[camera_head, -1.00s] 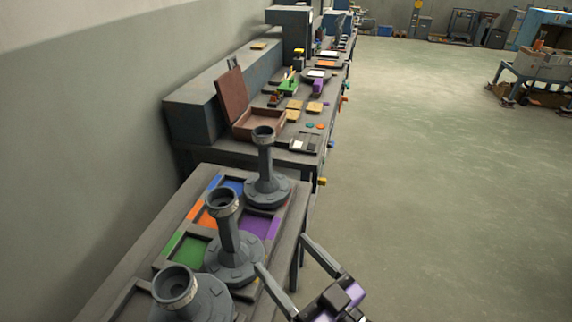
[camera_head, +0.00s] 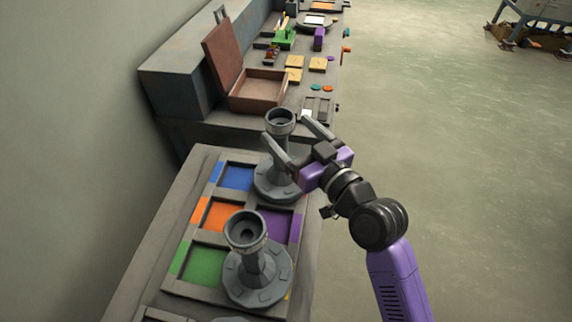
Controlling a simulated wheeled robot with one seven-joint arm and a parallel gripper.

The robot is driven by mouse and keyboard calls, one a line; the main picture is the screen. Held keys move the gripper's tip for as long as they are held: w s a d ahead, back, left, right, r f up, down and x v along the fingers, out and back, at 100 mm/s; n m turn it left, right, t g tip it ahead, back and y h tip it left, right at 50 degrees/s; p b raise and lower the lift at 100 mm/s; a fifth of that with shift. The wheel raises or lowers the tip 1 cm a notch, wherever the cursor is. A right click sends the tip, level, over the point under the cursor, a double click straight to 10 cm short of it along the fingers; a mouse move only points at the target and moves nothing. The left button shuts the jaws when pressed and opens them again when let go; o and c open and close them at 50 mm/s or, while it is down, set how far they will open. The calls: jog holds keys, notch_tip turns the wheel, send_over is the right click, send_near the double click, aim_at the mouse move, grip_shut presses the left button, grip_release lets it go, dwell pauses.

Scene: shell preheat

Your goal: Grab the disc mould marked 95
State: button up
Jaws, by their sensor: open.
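Grey disc moulds with wide round bases and upright necks stand on the near table. The far mould (camera_head: 273,187) stands by the blue compartment, and a nearer mould (camera_head: 256,284) stands beside the green one. No number is legible on either, so I cannot tell which is marked 95. My gripper (camera_head: 284,126) is open, its two fingers pointing to the far mould. One finger shows on each side of its neck in the picture, partly covering it. I cannot tell whether they are level with the neck or above it. The jaws hold nothing.
A tray (camera_head: 208,238) with blue, orange, green and purple compartments lies on the near table. Behind it, a bench holds an open brown box (camera_head: 258,90), yellow squares (camera_head: 294,75) and small coloured items. A wall is at the left; open floor (camera_head: 440,130) is at the right.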

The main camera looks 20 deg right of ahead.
aim_at(273, 113)
jog(key=shift+w+a+p, duration=0.15)
jog(key=shift+w+p, duration=0.1)
jog(key=shift+w, duration=0.55)
jog(key=shift+w+a+p, duration=0.1)
jog(key=shift+w+p, duration=0.1)
jog(key=shift+w, duration=0.55)
jog(key=shift+w+a+f+p, duration=0.15)
jog(key=shift+w+p, duration=0.25)
jog(key=shift+w, duration=0.8)
jog(key=shift+w+a+f+p, duration=0.1)
jog(key=shift+w+p, duration=0.25)
jog(key=shift+w, duration=0.8)
jog(key=shift+c, duration=0.2)
jog(key=shift+r, duration=0.15)
grip_shut()
